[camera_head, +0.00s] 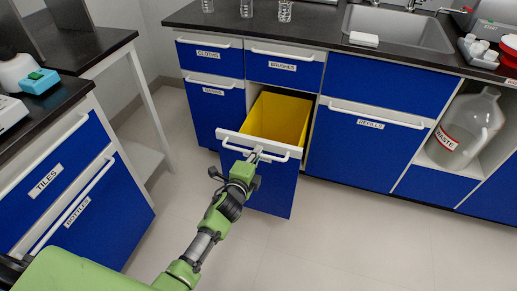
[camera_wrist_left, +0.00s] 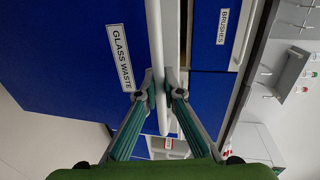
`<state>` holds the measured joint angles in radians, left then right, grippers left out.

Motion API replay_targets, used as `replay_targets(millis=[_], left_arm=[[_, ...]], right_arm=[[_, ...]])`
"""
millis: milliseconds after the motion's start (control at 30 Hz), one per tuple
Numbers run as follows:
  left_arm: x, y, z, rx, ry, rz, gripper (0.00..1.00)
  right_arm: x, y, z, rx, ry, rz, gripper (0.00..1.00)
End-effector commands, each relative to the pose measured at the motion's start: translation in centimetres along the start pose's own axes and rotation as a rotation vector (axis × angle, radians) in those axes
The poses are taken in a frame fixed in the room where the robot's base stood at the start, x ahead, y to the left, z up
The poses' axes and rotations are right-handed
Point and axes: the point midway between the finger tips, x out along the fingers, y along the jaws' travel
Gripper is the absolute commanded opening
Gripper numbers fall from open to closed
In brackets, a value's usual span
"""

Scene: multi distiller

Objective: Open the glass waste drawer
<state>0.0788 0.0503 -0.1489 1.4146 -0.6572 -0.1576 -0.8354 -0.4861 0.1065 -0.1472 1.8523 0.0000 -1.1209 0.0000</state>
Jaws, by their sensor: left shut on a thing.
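The glass waste drawer (camera_head: 270,190) is a blue front with a white top edge and a white bar handle (camera_head: 284,154). It stands pulled out from the counter, and a yellow bin (camera_head: 282,115) shows inside it. My left gripper (camera_head: 255,156) is at the handle, reaching from below in the head view. In the left wrist view the gripper (camera_wrist_left: 160,90) is shut around the white handle bar (camera_wrist_left: 154,35), beside the "GLASS WASTE" label (camera_wrist_left: 120,57). The label is not readable in the head view. My right gripper is not in view.
The brushes drawer (camera_head: 284,69) above and the refills drawer (camera_head: 362,137) to the right are shut. A waste jug (camera_head: 468,130) stands in an open bay at the right. A second blue cabinet (camera_head: 70,200) stands at the left. The floor (camera_head: 330,235) in front is clear.

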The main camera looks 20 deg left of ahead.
Motion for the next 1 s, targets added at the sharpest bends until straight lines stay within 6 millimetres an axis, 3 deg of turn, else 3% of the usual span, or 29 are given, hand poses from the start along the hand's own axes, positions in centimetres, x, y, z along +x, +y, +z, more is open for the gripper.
replay_targets(millis=[433, 500, 533, 867, 1000], left_arm=[[-0.2, 0.0, 0.0, 0.000, 0.000, -0.001, 0.00], [-0.2, 0.0, 0.0, 0.000, 0.000, -0.001, 0.23], [-0.2, 0.0, 0.0, 0.000, 0.000, -0.001, 0.25], [-0.3, 0.0, 0.0, 0.001, 0.000, -0.001, 0.25], [-1.2, 0.1, 0.1, 0.002, 0.000, 0.000, 0.25]], right_arm=[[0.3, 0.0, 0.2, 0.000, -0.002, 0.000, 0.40], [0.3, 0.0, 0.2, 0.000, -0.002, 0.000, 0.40], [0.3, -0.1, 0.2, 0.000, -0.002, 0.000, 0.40], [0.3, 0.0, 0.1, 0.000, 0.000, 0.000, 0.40], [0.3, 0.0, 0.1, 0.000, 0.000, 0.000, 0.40]])
